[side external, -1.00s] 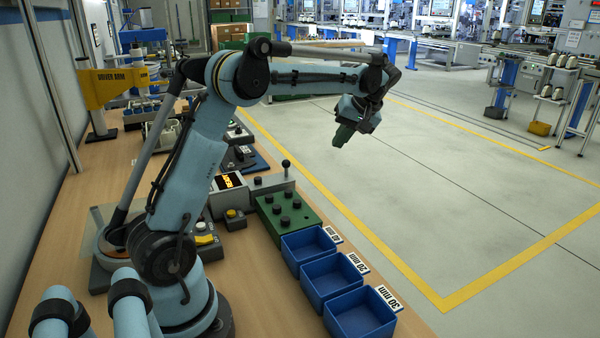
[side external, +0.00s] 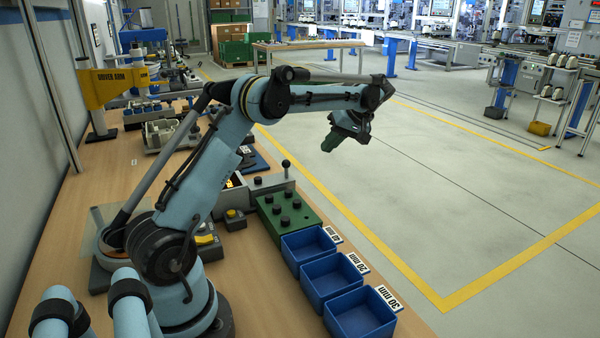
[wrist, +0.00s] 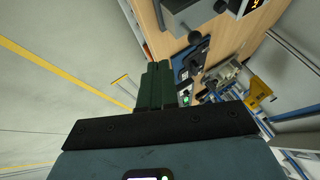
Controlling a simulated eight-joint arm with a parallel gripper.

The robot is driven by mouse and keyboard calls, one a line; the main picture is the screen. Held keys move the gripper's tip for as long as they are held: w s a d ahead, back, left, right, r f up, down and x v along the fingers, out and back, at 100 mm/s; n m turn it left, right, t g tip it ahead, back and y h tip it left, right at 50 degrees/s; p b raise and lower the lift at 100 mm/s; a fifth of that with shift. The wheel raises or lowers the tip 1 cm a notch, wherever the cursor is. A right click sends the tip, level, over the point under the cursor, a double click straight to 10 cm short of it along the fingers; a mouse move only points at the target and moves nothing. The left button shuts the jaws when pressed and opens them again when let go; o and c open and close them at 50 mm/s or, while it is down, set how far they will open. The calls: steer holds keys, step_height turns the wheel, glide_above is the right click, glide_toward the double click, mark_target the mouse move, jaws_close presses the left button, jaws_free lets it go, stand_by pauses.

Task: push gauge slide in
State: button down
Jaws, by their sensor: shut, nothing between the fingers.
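The gauge is a grey box with a lit yellow display (side external: 235,181) on the bench, partly hidden behind my arm. A grey bar (side external: 270,184), which looks like its slide, extends right from it and carries an upright lever with a black ball knob (side external: 286,164). My gripper (side external: 328,147) has green fingers, shut and empty. It hangs in the air beyond the bench edge, right of the knob and apart from it. The fingers (wrist: 156,66) also show in the wrist view.
A green block with several black pegs (side external: 284,211) stands in front of the gauge. Blue bins (side external: 325,278) line the bench edge beside it. A yellow-topped button box (side external: 235,219) sits to the left. Open floor (side external: 420,200) lies right of the bench.

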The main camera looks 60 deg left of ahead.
mark_target(260, 177)
steer(key=s+a+f, duration=0.5)
steer(key=s+f, duration=0.2)
steer(key=shift+a, duration=0.15)
stand_by(0.3)
steer(key=s, duration=0.9)
steer(key=shift+s, duration=0.1)
